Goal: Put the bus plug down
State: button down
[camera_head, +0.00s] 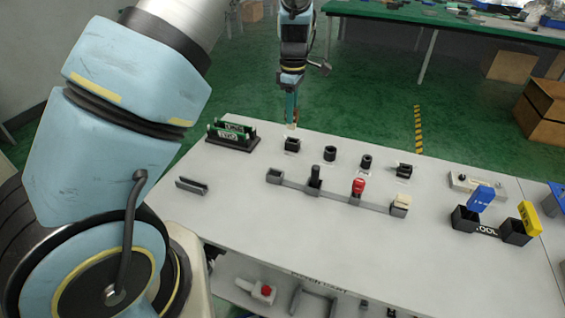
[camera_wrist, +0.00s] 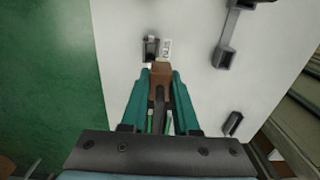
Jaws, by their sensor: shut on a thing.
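My gripper (camera_wrist: 160,76) is shut on the bus plug (camera_wrist: 160,83), a brown block held between its teal fingertips. In the head view my gripper (camera_head: 291,122) points down over the back edge of the white table, and the plug is too small there to make out clearly. A dark square socket (camera_wrist: 151,48) with a white printed label (camera_wrist: 167,48) lies just beyond the fingertips in the wrist view. The same socket shows in the head view (camera_head: 292,145), in front of the gripper. The plug appears to be above the table; the gap beneath it cannot be told.
A rack with green boards (camera_head: 232,133) stands to the left. More dark sockets, such as a round one (camera_head: 330,154), run to the right. A front rail holds a red-topped piece (camera_head: 358,187). Blue (camera_head: 481,198) and yellow (camera_head: 530,218) handles stand at the right. The table's front is mostly clear.

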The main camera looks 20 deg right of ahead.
jog(key=s+a+r+b, duration=0.2)
jog(key=s+a+b, duration=0.4)
jog(key=s+a, duration=0.3)
jog(key=f, duration=0.5)
jog(key=s+f, duration=0.1)
jog(key=f, duration=0.1)
jog(key=shift+s+d+f+p, duration=0.1)
jog(key=shift+d+f+p, duration=0.15)
jog(key=shift+p, duration=0.1)
jog(key=shift+f, duration=1.35)
jog(key=shift+f, duration=0.2)
jog(key=c, duration=0.7)
grip_release()
jog(key=shift+o, duration=0.2)
